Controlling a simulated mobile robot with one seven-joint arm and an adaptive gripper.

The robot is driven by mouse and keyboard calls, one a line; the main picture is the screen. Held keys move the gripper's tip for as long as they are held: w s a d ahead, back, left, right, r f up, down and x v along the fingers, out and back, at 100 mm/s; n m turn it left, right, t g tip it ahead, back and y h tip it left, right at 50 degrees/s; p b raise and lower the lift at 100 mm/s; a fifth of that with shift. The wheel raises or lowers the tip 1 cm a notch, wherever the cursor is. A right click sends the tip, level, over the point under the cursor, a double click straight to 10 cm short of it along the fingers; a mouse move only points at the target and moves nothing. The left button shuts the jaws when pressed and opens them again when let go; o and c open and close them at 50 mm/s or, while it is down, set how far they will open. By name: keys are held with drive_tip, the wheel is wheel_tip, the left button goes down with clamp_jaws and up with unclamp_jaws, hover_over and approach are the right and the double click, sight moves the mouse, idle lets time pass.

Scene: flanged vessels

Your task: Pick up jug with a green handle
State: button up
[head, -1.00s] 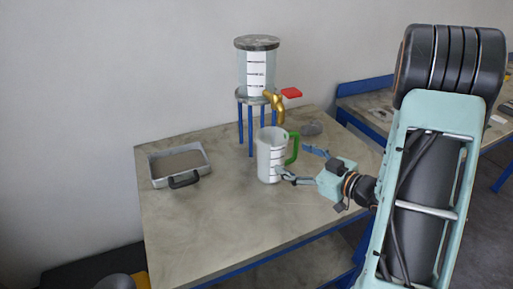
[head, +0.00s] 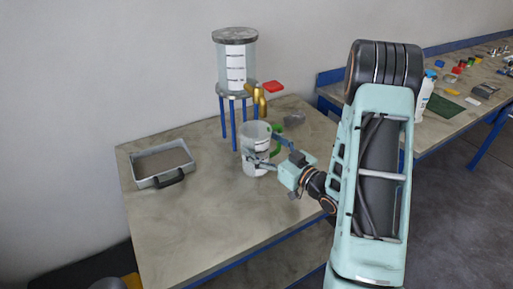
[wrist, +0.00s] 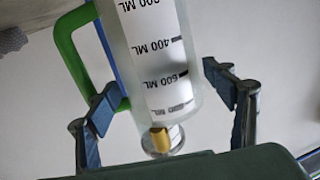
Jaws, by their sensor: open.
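The jug (head: 252,140) is clear, with a white scale label and a green handle (head: 277,129) on its right side. It stands upright on the table below the tap. My gripper (head: 264,148) is open, with one finger at the handle side and the other across the jug's front. In the wrist view the jug (wrist: 165,60) lies between the fingers of my gripper (wrist: 160,82), with a gap at the right finger. The left finger overlaps the end of the green handle (wrist: 72,45); whether it touches is unclear.
A tank (head: 236,65) on a blue stand with a brass tap (head: 259,100) and red lever (head: 273,87) stands behind the jug. A grey tray (head: 150,181) with a dark handle sits at left. A grey lump (head: 294,118) lies behind right. The table front is clear.

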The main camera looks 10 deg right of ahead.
drive_tip(key=shift+x, duration=1.2)
drive_tip(key=c, duration=1)
drive_tip(key=shift+c, duration=0.9)
drive_tip(key=shift+r, duration=0.2)
drive_tip(key=shift+c, duration=0.2)
